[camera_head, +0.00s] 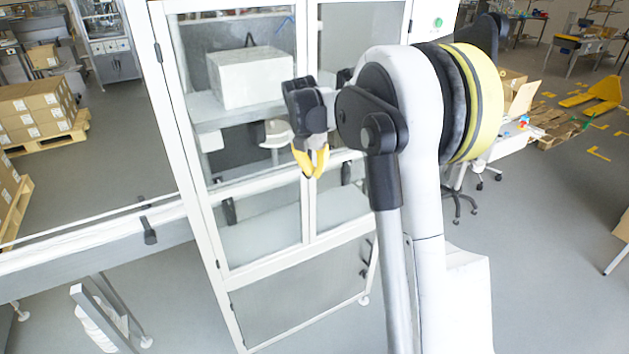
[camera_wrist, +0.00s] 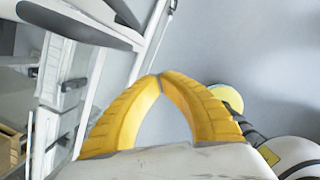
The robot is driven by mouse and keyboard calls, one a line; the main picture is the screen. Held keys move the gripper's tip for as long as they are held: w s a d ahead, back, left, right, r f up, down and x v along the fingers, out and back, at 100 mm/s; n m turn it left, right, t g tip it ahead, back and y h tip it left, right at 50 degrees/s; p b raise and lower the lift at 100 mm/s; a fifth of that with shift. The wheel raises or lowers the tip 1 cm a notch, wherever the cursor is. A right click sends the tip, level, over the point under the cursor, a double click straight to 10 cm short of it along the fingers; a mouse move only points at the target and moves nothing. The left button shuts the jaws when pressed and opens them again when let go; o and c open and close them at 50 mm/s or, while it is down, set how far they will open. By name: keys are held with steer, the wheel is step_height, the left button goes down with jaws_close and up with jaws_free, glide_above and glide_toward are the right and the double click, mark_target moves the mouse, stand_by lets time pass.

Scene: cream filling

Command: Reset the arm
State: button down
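My gripper (camera_head: 311,162) is in front of the glass-doored cabinet in the head view, its yellow fingers pointing down. In the wrist view my gripper (camera_wrist: 160,77) shows two curved yellow fingers whose tips meet, with nothing visible between them. My white arm (camera_head: 420,110) is folded, with the forearm reaching left from the large yellow and black joint.
A white-framed cabinet (camera_head: 308,110) with glass panels stands right behind my gripper; a white box (camera_head: 250,77) shows inside it. A metal rail (camera_head: 100,253) runs along the left. Cartons (camera_head: 38,112) sit on a pallet at far left. Grey floor (camera_head: 545,250) at right is clear.

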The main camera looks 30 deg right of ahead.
steer(key=s+a+r+m+t+y+b, duration=0.1)
steer(key=s+a+m+t+b, duration=0.2)
steer(key=s+a+m+b, duration=0.8)
steer(key=s+a+f+m+t+b, duration=0.1)
steer(key=s+a+f+m, duration=0.1)
steer(key=s, duration=0.4)
steer(key=s+a+f+m+y+b, duration=0.1)
steer(key=s+a+f+m, duration=0.2)
steer(key=s+f+m, duration=0.2)
steer(key=s+a+f+m+t+b, duration=0.1)
steer(key=s+a+f+m, duration=0.1)
steer(key=s+f+m, duration=0.2)
steer(key=s+m, duration=0.2)
steer(key=s, duration=0.2)
steer(key=shift+a+m+t, duration=0.3)
steer(key=shift+a, duration=0.05)
steer(key=shift+s+d, duration=0.1)
